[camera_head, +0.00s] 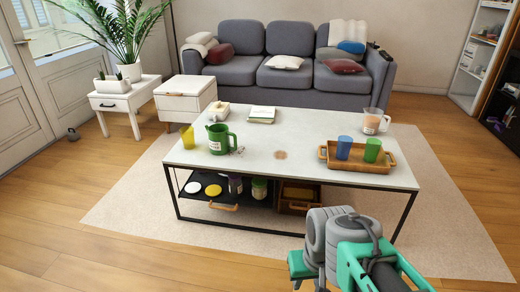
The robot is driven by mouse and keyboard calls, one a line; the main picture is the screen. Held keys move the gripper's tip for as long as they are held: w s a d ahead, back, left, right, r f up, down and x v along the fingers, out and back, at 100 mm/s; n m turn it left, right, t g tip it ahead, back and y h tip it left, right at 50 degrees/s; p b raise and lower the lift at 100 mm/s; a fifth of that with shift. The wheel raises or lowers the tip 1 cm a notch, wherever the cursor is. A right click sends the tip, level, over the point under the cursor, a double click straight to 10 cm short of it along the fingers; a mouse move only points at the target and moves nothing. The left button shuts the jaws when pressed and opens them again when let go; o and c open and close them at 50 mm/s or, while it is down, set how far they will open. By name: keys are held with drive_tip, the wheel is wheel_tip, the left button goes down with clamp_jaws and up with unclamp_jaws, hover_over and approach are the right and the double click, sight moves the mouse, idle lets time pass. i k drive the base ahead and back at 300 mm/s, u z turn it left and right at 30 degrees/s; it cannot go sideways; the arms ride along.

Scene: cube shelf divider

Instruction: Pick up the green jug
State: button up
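The green jug (217,139) stands upright on the left part of the white coffee table (265,165), with its handle toward the right. It carries a small white label. My gripper (297,270) is at the bottom of the view, in front of the table and lower right of the jug, well apart from it. Its fingers are mostly hidden behind the wrist, so I cannot see whether it is open or shut.
A yellow cup (187,138) stands just left of the jug. A wooden tray (358,164) with a blue cup (344,148) and a green cup (372,151) lies at the table's right. A clear jug (372,121) stands behind. Rug (130,195) surrounds the table.

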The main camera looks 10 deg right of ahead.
sight(219, 134)
drive_tip(key=u, duration=0.65)
drive_tip(key=i, duration=0.45)
drive_tip(key=u, duration=0.75)
drive_tip(key=i, duration=1.45)
drive_tip(key=z, duration=0.75)
drive_tip(key=i, duration=0.5)
